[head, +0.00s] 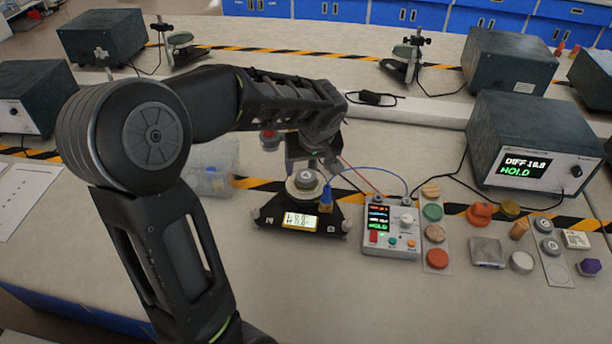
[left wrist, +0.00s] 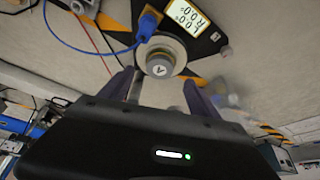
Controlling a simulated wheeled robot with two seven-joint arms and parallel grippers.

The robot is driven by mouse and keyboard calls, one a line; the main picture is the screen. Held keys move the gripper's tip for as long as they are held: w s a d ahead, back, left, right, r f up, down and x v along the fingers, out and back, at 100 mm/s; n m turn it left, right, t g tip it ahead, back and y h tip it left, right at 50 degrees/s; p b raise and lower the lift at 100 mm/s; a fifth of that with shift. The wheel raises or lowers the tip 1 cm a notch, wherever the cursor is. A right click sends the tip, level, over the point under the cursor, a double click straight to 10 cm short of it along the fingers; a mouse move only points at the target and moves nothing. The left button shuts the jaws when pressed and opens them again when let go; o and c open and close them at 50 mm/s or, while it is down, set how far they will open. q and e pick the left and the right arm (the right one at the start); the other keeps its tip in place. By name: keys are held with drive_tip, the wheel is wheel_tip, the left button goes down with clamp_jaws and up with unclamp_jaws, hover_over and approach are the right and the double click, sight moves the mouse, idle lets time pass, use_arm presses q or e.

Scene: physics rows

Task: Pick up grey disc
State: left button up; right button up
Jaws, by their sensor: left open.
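A grey disc (head: 305,178) with a light mark on its top sits on the round pan of a black triangular scale (head: 272,224) with a lit display. In the left wrist view the disc (left wrist: 160,64) lies just beyond my fingertips, roughly centred between them. My left gripper (head: 303,163) is open above and behind the disc, pointing down, with nothing between its fingers; the wrist view shows both fingers apart (left wrist: 163,80). The arm hides part of the area behind the scale. My right gripper is in neither view.
A small meter box (head: 390,244) with blue and red cables stands right of the scale, the blue cable close by. Further right lie several coloured discs and more grey discs (head: 551,246). A clear container (head: 212,180) is left. A large HOLD instrument (head: 535,140) stands back right.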

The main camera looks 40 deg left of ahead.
sight(306, 175)
use_arm(q)
drive_tip(key=shift+f, duration=0.1)
drive_tip(key=shift+a+f+p, duration=0.15)
drive_tip(key=shift+f+p, duration=0.1)
drive_tip(key=shift+p, duration=0.05)
drive_tip(key=p+x, duration=0.1)
drive_tip(key=x, duration=0.3)
drive_tip(key=shift+w+a+f, duration=0.1)
drive_tip(key=shift+w+f, duration=0.05)
drive_tip(key=shift+f, duration=0.05)
drive_tip(key=shift+c, duration=0.4)
drive_tip(key=c, duration=1.3)
drive_tip(key=shift+c, duration=0.2)
drive_tip(key=shift+r, duration=0.15)
wheel_tip(306, 175, up, 10)
drive_tip(key=b, duration=0.1)
